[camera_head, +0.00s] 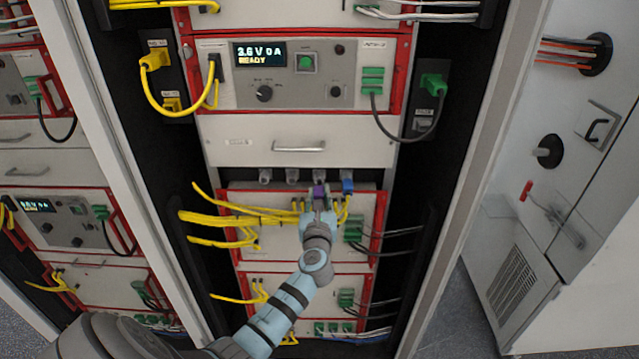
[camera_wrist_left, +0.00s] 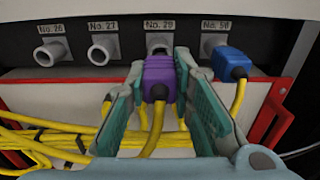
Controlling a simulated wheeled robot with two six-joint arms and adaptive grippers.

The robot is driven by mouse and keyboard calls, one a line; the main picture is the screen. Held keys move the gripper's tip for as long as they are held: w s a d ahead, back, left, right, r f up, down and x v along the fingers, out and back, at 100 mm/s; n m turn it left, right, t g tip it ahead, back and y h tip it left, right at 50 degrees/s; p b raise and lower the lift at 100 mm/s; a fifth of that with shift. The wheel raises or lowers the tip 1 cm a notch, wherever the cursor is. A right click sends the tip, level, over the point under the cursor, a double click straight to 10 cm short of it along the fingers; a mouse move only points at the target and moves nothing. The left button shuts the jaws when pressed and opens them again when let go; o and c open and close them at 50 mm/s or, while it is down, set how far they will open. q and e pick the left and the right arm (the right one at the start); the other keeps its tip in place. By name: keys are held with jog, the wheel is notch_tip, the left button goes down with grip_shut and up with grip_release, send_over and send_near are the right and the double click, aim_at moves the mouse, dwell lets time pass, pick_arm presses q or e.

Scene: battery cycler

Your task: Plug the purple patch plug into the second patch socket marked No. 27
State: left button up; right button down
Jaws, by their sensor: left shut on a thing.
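The purple patch plug (camera_wrist_left: 158,78) is between the two fingers of my left gripper (camera_wrist_left: 157,85), which is shut on it; its yellow cable hangs down. In the head view the purple plug (camera_head: 319,191) and my left gripper (camera_head: 320,203) are at the socket row. The plug is at the third socket (camera_wrist_left: 158,43), marked No. 29, and covers its lower part; I cannot tell whether it is seated. The second socket (camera_wrist_left: 103,49), marked No. 27, is empty, just left of the gripper. My right gripper is out of view.
Socket No. 26 (camera_wrist_left: 50,52) is empty at the far left. A blue plug (camera_wrist_left: 232,64) occupies the rightmost socket, close to my gripper's right finger. Yellow cables (camera_wrist_left: 45,138) run below the row at left. A drawer (camera_head: 300,140) is above the sockets.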

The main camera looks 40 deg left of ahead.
pick_arm(q)
jog(key=shift+p+v, duration=0.75)
jog(key=shift+v, duration=0.9)
jog(key=shift+f, duration=0.1)
jog(key=s+a, duration=0.4)
jog(key=s, duration=0.3)
jog(key=b+x, duration=0.3)
jog(key=x, duration=0.2)
jog(key=shift+w+a, duration=0.25)
jog(key=shift+a, duration=0.05)
